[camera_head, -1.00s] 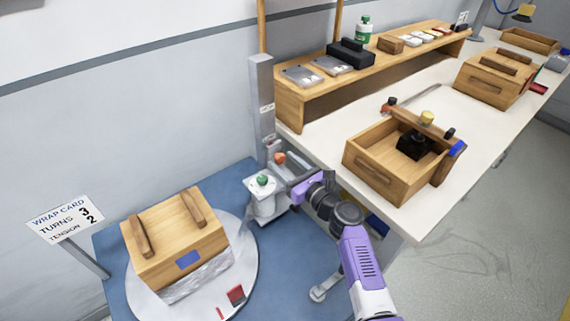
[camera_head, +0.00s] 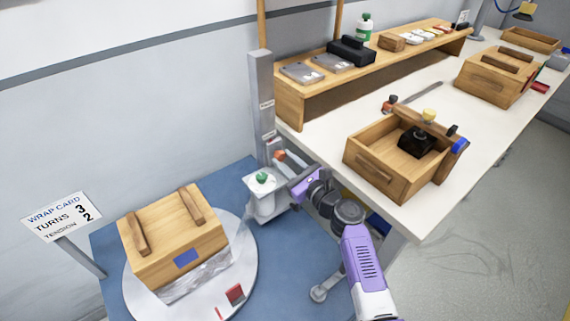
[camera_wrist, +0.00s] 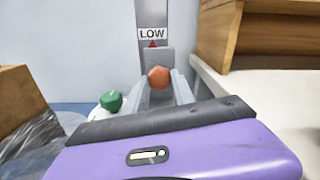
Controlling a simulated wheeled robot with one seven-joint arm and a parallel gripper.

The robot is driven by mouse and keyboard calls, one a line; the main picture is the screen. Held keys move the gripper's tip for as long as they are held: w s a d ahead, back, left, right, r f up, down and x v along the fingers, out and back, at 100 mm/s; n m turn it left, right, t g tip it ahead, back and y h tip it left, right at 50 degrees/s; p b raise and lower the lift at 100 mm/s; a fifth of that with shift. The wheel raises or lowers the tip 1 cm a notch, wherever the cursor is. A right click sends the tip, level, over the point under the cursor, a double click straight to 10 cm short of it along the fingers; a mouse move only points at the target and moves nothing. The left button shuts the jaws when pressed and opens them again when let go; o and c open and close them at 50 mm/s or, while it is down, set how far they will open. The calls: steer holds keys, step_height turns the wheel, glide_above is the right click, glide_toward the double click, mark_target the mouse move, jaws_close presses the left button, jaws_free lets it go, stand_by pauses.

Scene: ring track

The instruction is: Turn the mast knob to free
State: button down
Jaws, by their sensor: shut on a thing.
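The mast (camera_head: 262,105) is a grey upright post beside the bench's near left corner. The mast knob is orange-red and faceted; it shows in the head view (camera_head: 280,156) and in the wrist view (camera_wrist: 159,77). My gripper (camera_wrist: 160,90) is shut on the knob, with one grey finger on each side of it. In the wrist view a "LOW" label (camera_wrist: 152,34) with a red pointer below it sits on the mast just above the knob. Which setting the knob is at cannot be told.
A green knob (camera_head: 262,178) tops a white unit beside the mast. A wooden crate (camera_head: 172,240), partly wrapped, stands on a round turntable (camera_head: 245,270) at left. A wrap card (camera_head: 62,216) reads turns 3, tension 2. The bench (camera_head: 330,140) is close on the right.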

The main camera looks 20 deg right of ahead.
steer(key=n+b, duration=0.2)
steer(key=n, duration=0.1)
steer(key=n+b, duration=0.2)
steer(key=shift+f, duration=0.25)
steer(key=n+b, duration=0.4)
steer(key=n, duration=0.2)
steer(key=n+b, duration=0.4)
steer(key=n, duration=0.1)
steer(key=shift+d, duration=0.1)
steer(key=n+b, duration=0.4)
steer(key=n, duration=0.1)
steer(key=shift+r, duration=0.2)
steer(key=shift+n, duration=0.4)
steer(key=c, duration=1.1)
jaws_free()
steer(key=shift+r, duration=0.1)
steer(key=shift+o, duration=0.2)
